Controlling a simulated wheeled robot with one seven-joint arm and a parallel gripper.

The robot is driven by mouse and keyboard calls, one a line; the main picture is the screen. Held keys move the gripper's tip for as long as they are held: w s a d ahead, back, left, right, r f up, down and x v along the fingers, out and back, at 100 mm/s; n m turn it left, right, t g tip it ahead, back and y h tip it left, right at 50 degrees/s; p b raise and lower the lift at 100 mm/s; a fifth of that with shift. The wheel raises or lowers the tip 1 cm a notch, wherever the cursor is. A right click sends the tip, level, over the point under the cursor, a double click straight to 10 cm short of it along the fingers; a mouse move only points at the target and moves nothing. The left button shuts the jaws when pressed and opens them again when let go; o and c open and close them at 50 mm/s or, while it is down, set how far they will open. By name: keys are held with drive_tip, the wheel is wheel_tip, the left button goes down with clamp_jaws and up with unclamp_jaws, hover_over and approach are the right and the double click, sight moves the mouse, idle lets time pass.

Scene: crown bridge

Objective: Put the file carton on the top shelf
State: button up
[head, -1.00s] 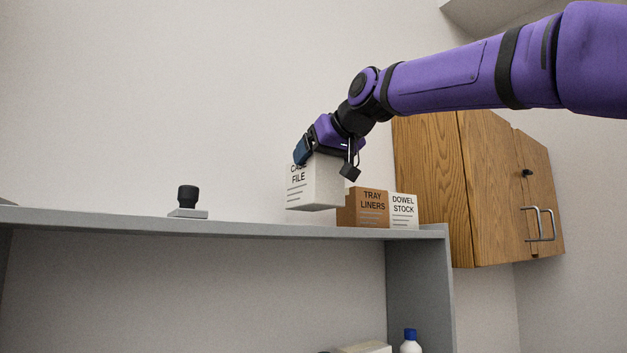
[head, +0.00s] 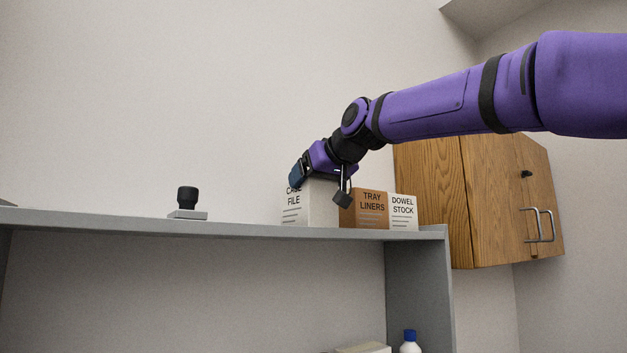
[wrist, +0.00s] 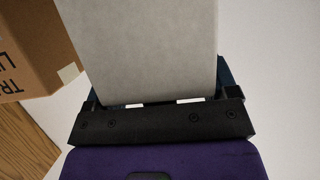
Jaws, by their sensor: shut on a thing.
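The file carton (head: 318,205), a pale box lettered "CASE FILE", is upright at the top shelf (head: 270,230), left of the tray liners carton. Its base is at the level of the shelf's top; the shelf's front edge hides whether it touches. My gripper (head: 318,178) is shut on the carton's upper part from above. In the wrist view the carton (wrist: 145,45) fills the space between my fingers.
The brown tray liners carton (head: 371,209) stands close to the right of the file carton, with the white dowel stock carton (head: 404,211) beyond it. A black-knobbed object (head: 187,199) sits further left, with clear shelf between. A wooden cabinet (head: 480,195) hangs at right.

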drive_tip(key=o, duration=1.4)
drive_tip(key=shift+o, duration=0.2)
drive_tip(key=shift+r, duration=0.15)
drive_tip(key=v, duration=1.2)
drive_tip(key=s+d+f+m+g+h, duration=0.2)
drive_tip(key=s+d+f, duration=0.5)
drive_tip(key=f, duration=0.7)
drive_tip(key=s+d+f+m+g+h, duration=0.2)
drive_tip(key=s+d+f, duration=0.6)
drive_tip(key=f, duration=0.5)
drive_tip(key=s+d+f+m+g+h, duration=0.2)
drive_tip(key=s+d+f, duration=0.6)
drive_tip(key=f, duration=0.6)
drive_tip(key=shift+s+f+m+h, duration=0.35)
drive_tip(key=shift+s+h, duration=0.45)
drive_tip(key=shift+s, duration=0.3)
